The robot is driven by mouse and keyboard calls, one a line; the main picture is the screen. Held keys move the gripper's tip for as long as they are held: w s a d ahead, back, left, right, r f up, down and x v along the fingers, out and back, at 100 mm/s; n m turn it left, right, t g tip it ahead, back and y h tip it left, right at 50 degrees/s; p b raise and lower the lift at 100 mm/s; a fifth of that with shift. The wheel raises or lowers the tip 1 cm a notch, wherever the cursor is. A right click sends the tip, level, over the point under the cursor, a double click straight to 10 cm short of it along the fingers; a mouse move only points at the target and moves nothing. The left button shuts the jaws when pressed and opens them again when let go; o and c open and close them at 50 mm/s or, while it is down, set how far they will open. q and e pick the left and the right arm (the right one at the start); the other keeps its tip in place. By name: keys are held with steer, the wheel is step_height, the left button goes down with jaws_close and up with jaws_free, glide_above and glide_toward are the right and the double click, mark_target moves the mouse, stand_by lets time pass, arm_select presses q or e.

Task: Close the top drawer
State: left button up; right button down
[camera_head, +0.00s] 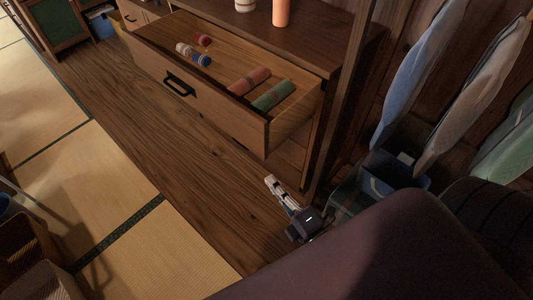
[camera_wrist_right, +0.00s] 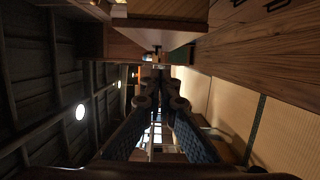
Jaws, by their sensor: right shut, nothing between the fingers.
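The top drawer (camera_head: 214,108) of the wooden dresser (camera_head: 298,41) is pulled well out in the head view, with a dark handle (camera_head: 180,86) on its front. Rolled cloths in red, green and blue-white lie inside it. My right gripper (camera_head: 270,181) is shut and empty, low in front of the dresser's right side and apart from the drawer. In the right wrist view the gripper's dark fingers (camera_wrist_right: 160,88) point toward wooden furniture; what they face is hard to tell. My left gripper does not show.
An orange cylinder (camera_head: 281,12) and a white striped one (camera_head: 244,5) stand on the dresser top. Hanging clothes (camera_head: 420,70) and a blue bin (camera_head: 394,172) are at the right. Baskets (camera_head: 28,245) sit at the lower left. Wood floor and tatami (camera_head: 100,180) before the drawer are clear.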

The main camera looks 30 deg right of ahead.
mark_target(265, 153)
steer(key=w+d, duration=0.1)
steer(key=w, duration=0.2)
steer(key=w+d, duration=0.1)
steer(key=w, duration=0.3)
steer(key=w+b, duration=0.1)
steer(key=w, duration=0.2)
steer(key=shift+w+d, duration=0.3)
steer(key=shift+d, duration=0.1)
